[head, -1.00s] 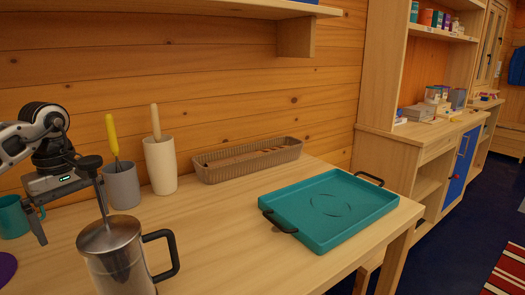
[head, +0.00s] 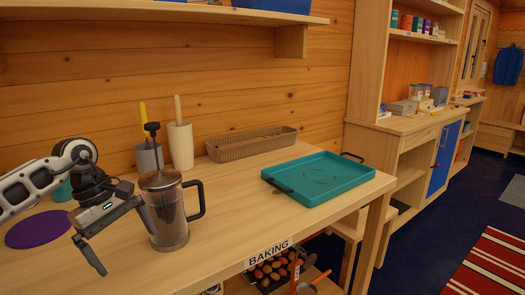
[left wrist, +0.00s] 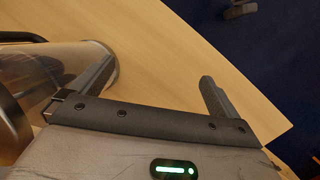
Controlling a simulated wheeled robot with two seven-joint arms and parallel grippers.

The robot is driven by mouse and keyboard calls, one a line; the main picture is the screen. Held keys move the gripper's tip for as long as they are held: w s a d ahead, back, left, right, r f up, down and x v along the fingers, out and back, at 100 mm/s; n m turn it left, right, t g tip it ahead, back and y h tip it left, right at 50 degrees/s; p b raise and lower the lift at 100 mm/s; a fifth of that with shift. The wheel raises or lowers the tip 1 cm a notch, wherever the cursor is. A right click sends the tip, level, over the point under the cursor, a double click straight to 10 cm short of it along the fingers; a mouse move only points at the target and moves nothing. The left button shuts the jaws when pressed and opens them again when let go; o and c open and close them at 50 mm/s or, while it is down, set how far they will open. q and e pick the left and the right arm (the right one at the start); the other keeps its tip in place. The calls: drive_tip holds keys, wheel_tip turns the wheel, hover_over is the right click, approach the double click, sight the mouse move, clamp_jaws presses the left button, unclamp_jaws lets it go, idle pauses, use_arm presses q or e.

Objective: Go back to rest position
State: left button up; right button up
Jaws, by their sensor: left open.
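My left gripper (head: 124,246) is open and empty at the lower left of the head view. It is left of the glass-and-steel French press (head: 170,218), low near the table's front. One finger appears close beside the press; I cannot tell whether it touches. In the left wrist view the two fingers (left wrist: 157,76) are apart with bare table between them, and the press (left wrist: 62,72) stands at the left. The press is upright with its plunger knob raised and a black handle to the right. My right gripper is out of view.
The wooden table (head: 245,222) holds a teal tray (head: 318,178), a wicker basket (head: 250,145), a white holder (head: 181,147), a grey holder (head: 146,158), a purple mat (head: 38,229) and a teal mug (head: 62,190). Table between press and tray is clear.

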use_arm(q)
drive_tip(key=s+d+f+n+t+h, duration=0.15)
drive_tip(key=s+d+n+h, duration=0.25)
drive_tip(key=d+n+h, duration=0.7)
drive_tip(key=s+d+n+t+h, duration=0.3)
drive_tip(key=d+n+h, duration=0.25)
drive_tip(key=d, duration=1.15)
drive_tip(key=s+a+f+n+t+y, duration=0.1)
drive_tip(key=a+f+n+t+y, duration=0.35)
drive_tip(key=n, duration=1.05)
drive_tip(key=s+a+f+n+t+y, duration=0.15)
drive_tip(key=f+n+t+y, duration=0.55)
drive_tip(key=n, duration=0.8)
drive_tip(key=s+a+f+n+g+y, duration=0.4)
drive_tip(key=s+a+f+n+g, duration=0.1)
drive_tip(key=s+f+n, duration=0.4)
drive_tip(key=shift+s+f+n+g+y, duration=0.3)
drive_tip(key=shift+s+f+n+y, duration=0.1)
drive_tip(key=shift+s+n, duration=0.45)
drive_tip(key=shift+d, duration=0.1)
